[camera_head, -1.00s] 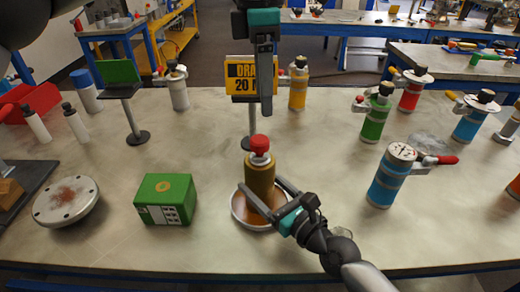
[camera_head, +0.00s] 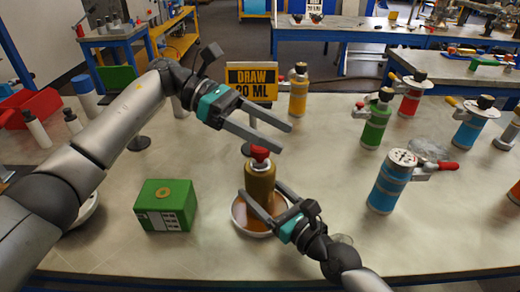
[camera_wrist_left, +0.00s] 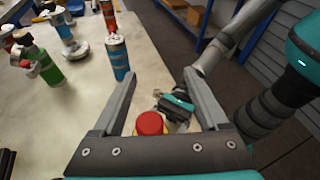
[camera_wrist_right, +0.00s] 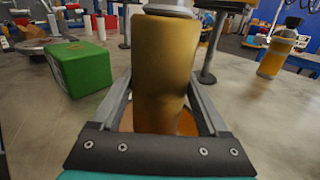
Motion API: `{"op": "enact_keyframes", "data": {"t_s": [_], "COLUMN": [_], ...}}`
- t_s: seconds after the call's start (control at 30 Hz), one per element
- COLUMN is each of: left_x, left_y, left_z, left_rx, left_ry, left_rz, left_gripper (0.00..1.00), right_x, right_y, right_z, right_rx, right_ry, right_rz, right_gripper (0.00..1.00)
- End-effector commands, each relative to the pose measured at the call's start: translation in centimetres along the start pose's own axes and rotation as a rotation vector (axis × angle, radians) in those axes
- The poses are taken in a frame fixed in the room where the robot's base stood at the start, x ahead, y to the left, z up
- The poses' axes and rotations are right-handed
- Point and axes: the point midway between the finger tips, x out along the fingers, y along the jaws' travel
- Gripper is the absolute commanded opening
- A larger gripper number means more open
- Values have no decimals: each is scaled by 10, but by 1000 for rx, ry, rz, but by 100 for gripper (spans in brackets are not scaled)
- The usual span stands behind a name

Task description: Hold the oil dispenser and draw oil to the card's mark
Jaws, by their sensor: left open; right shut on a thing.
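The oil dispenser (camera_head: 260,182) is an amber-brown cylinder with a red cap (camera_head: 260,153), upright in a white dish (camera_head: 238,222) with orange-brown liquid. My right gripper (camera_head: 262,202) is shut on its body from the front right; the dispenser also fills the middle of the right wrist view (camera_wrist_right: 165,70). My left gripper (camera_head: 284,138) is open and empty, above and slightly right of the cap. In the left wrist view the red cap (camera_wrist_left: 150,124) shows between the open fingers. The yellow card (camera_head: 252,80) reads "DRAW 20 ML" on a stand behind, its lower part partly covered by the left gripper.
A green box (camera_head: 166,205) stands left of the dish. A blue vessel (camera_head: 392,182) with a gauge-like top stands to the right. Green (camera_head: 376,120), yellow (camera_head: 298,92) and red (camera_head: 411,95) vessels stand farther back.

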Motion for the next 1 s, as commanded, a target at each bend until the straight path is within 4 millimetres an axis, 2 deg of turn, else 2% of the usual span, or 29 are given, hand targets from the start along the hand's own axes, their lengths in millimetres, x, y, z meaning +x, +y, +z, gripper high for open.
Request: {"op": "enact_keyframes", "data": {"t_s": [0.2,0.4,0.57,0.77,1.0], "left_x": [-35,-68,-82,-80,-45], "left_y": [0,-4,-7,-7,5], "left_z": [-35,-65,-82,-86,-72], "left_rx": [29,55,62,63,65], "left_ry": [-202,-313,-344,-352,-353], "left_rz": [125,253,314,333,329], "left_gripper": [76,76,76,76,76], "right_x": [0,0,0,0,0], "right_y": [0,0,0,0,0], "right_z": [0,0,0,0,0], "right_rx": [0,0,0,0,0], "right_ry": [0,0,0,1,1], "right_rz": [0,0,0,0,1], "right_gripper": [0,0,0,0,0]}}
